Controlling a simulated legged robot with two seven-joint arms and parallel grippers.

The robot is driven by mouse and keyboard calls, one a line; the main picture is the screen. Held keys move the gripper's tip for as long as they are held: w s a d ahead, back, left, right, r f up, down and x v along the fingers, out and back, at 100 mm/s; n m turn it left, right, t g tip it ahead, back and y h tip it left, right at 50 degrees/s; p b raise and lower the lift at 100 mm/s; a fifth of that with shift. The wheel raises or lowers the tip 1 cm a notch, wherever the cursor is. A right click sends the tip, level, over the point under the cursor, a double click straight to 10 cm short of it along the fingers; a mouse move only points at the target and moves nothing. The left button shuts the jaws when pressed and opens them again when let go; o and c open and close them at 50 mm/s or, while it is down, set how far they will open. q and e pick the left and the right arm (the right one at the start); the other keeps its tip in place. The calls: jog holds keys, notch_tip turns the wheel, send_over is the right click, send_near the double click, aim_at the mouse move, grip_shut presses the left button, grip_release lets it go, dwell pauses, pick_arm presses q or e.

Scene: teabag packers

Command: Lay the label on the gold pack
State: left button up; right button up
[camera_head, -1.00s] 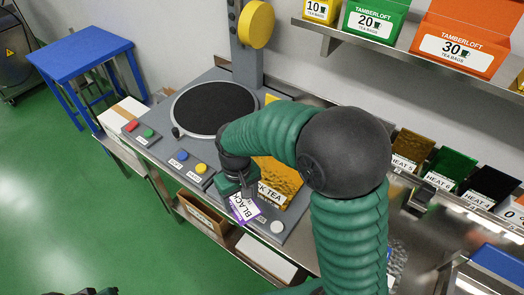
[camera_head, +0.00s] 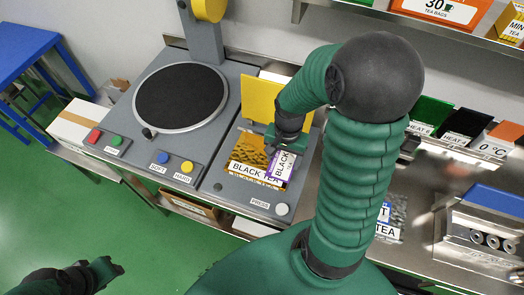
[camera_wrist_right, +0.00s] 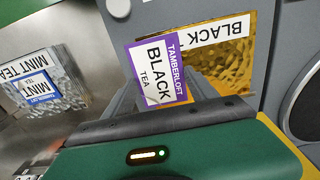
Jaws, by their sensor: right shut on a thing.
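The gold pack (camera_head: 243,150) lies flat in the grey press station, with a white BLACK TEA strip along its near edge. It also shows in the wrist view (camera_wrist_right: 232,66). My right gripper (camera_head: 275,148) is shut on the purple-and-white Tamberloft BLACK TEA label (camera_head: 284,165). In the wrist view the label (camera_wrist_right: 157,75) sticks out past the fingertips and overlaps the pack's left end and part of the strip. Any gap between label and pack is hard to judge. My left gripper (camera_head: 108,268) is low at the left, away from the bench; its jaws are unclear.
A yellow plate (camera_head: 261,103) stands upright behind the pack. A round black disc (camera_head: 180,97) and coloured buttons are to its left; a white PRESS button (camera_head: 282,209) is in front. A silver mint tea pack (camera_wrist_right: 62,75) lies on the steel bench at right in the head view.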

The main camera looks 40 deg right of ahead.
send_over(263, 158)
jog(key=shift+d+f+p, duration=0.2)
jog(key=shift+f+p, duration=0.1)
jog(key=shift+p, duration=0.15)
jog(key=shift+w+f, duration=0.15)
jog(key=shift+w, duration=0.05)
notch_tip(263, 158, down, 3)
jog(key=shift+r, duration=0.1)
jog(key=shift+w+f, duration=0.1)
jog(key=shift+f, duration=0.25)
jog(key=shift+a+f, duration=0.1)
jog(key=shift+f, duration=0.05)
jog(key=o, duration=1.3)
jog(key=shift+a, duration=0.1)
jog(key=shift+s, duration=0.2)
